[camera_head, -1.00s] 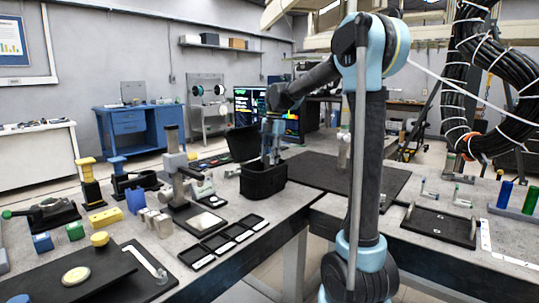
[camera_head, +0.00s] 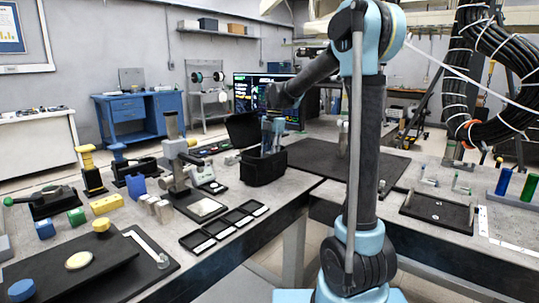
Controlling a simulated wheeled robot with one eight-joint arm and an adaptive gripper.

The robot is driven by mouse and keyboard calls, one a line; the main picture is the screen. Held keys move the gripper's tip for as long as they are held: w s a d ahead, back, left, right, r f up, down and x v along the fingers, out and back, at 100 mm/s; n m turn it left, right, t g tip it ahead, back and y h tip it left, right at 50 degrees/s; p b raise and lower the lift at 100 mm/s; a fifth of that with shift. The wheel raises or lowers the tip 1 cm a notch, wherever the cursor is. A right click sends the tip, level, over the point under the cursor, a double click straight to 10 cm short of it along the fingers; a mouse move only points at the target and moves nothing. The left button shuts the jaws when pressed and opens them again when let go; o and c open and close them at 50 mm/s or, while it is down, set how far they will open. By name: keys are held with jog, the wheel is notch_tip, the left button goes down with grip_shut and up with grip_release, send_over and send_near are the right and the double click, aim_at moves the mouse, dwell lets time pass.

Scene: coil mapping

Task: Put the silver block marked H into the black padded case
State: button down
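The black padded case (camera_head: 262,172) stands on the workbench left of my arm, with its lid (camera_head: 242,128) raised at the back. My gripper (camera_head: 269,150) points down at the case's open top. Its fingertips are partly lost against the dark case, so I cannot tell whether they are open, shut or holding something. The inside of the case is hidden.
A microscope-like stand (camera_head: 176,165) is between the blocks and the case. Shallow black trays (camera_head: 198,241) line the bench's front edge. A dark mat (camera_head: 340,168) lies clear right of the case.

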dwell(0.3)
jog(key=c, duration=1.2)
grip_release()
jog(key=shift+r, duration=0.15)
